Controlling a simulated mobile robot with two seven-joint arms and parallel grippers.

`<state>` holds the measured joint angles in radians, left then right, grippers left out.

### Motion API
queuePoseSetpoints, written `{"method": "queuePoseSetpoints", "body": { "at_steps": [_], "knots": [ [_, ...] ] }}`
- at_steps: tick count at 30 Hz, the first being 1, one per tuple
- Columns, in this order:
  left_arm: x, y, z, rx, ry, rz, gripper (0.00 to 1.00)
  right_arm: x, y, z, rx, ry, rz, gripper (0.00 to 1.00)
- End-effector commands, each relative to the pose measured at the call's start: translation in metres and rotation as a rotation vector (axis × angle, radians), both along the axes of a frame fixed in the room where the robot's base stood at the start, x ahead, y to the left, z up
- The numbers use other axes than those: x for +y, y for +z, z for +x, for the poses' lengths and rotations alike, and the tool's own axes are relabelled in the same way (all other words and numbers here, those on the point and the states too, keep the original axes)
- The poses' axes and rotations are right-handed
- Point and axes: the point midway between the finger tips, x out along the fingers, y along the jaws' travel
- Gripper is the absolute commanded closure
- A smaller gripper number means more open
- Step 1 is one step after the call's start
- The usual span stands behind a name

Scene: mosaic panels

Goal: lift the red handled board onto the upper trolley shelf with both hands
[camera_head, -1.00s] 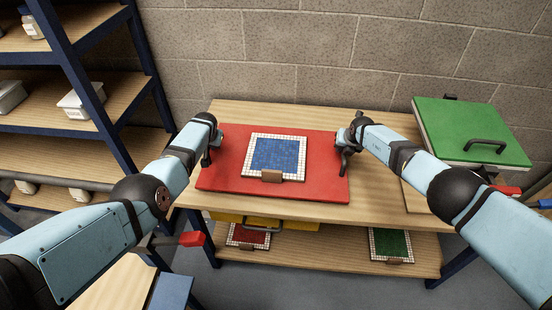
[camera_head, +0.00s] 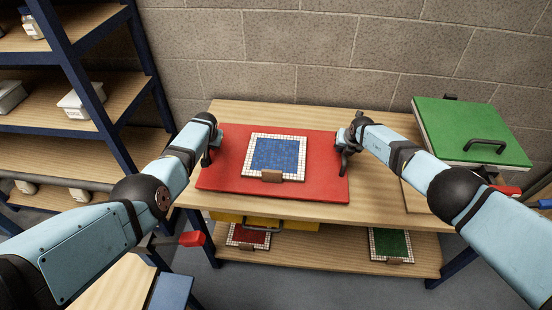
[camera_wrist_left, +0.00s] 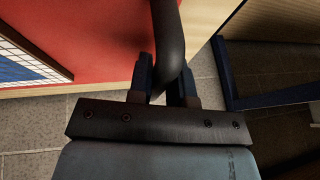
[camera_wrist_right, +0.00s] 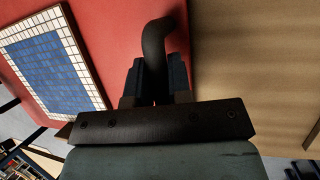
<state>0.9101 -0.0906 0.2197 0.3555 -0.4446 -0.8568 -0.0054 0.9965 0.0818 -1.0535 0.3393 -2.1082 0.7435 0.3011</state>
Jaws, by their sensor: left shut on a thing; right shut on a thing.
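The red handled board (camera_head: 225,179) lies on or just above the upper trolley shelf (camera_head: 380,210); I cannot tell if there is a gap. A mosaic panel (camera_head: 277,156) with blue tiles, a white tile border and a brown tab rests on it. My left gripper (camera_head: 209,155) is at the board's left side, shut on its dark handle (camera_wrist_left: 168,45). My right gripper (camera_head: 346,150) is at the right side, shut on the other dark handle (camera_wrist_right: 155,50). The board also shows red in the left wrist view (camera_wrist_left: 100,30) and the right wrist view (camera_wrist_right: 110,30).
The lower shelf (camera_head: 320,255) holds a red-tiled panel (camera_head: 248,236), a green-tiled panel (camera_head: 390,244) and something yellow (camera_head: 228,217). A blue-framed rack (camera_head: 90,100) stands at the left, a block wall (camera_head: 300,50) behind.

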Motion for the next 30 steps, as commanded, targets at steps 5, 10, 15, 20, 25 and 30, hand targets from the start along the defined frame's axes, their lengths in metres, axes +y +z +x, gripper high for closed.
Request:
{"method": "queuePoseSetpoints", "body": {
  "at_steps": [5,10,15,20,25,30],
  "knots": [
    [0.000,0.000,0.000,0.000,0.000,0.000,1.00,0.000,0.000,0.000,0.000,0.000,0.000,1.00],
    [0.000,0.000,0.000,0.000,0.000,0.000,1.00,0.000,0.000,0.000,0.000,0.000,0.000,1.00],
    [0.000,0.004,0.002,-0.005,0.000,0.000,1.00,0.000,0.003,0.002,-0.003,0.001,0.001,1.00],
    [0.000,0.006,0.002,-0.005,0.000,0.000,1.00,0.000,0.005,0.001,-0.003,0.000,0.001,1.00],
    [0.000,0.013,0.002,-0.005,0.000,0.000,1.00,0.001,0.013,0.001,-0.003,0.001,0.000,1.00],
    [0.000,0.027,0.002,-0.005,0.000,0.000,1.00,0.001,0.027,0.002,-0.003,0.001,0.001,1.00]
  ]
}}
